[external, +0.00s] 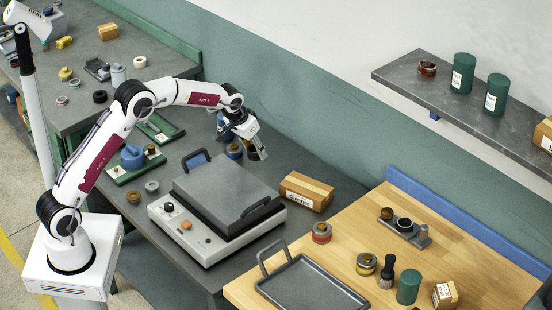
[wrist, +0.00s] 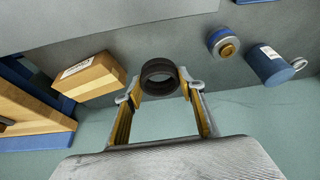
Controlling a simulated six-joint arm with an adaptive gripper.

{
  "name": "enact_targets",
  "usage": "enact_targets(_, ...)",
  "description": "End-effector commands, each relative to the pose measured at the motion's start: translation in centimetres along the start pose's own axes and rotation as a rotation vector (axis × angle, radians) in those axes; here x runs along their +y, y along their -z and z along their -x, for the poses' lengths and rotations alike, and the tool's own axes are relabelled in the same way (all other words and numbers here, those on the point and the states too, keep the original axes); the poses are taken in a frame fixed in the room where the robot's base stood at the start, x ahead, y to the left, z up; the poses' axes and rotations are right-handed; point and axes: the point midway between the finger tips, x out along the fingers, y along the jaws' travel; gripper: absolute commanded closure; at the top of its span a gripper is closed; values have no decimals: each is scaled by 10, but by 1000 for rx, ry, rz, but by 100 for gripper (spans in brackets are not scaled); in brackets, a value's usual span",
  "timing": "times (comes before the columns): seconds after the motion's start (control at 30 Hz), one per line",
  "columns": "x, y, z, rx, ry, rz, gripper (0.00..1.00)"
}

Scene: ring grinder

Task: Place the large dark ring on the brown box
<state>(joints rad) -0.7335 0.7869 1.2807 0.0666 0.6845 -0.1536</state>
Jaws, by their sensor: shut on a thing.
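The large dark ring (wrist: 160,77) is between the fingertips of my gripper (wrist: 160,92) in the wrist view, and the fingers are shut on it. In the external view my gripper (external: 256,152) is over the back of the grey bench, behind the grey-lidded machine; the ring is hard to make out there. The brown box (external: 306,191) lies on the bench to the right of the machine, apart from my gripper. In the wrist view the box (wrist: 88,78) is left of the ring, with a white label on one side.
The machine (external: 220,200) with its raised handle stands in front of my gripper. A blue-and-yellow round part (wrist: 223,42) and a blue canister (wrist: 275,65) are right of the ring in the wrist view. A wooden table with a tray (external: 312,284) adjoins the bench.

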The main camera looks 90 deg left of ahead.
Motion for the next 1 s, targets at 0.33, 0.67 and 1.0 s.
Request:
enact_targets(0.33,28,1,-3,4,-15,-34,87)
enact_targets(0.67,94,28,11,31,-51,-107,87)
enact_targets(1.0,122,46,36,26,-64,-141,87)
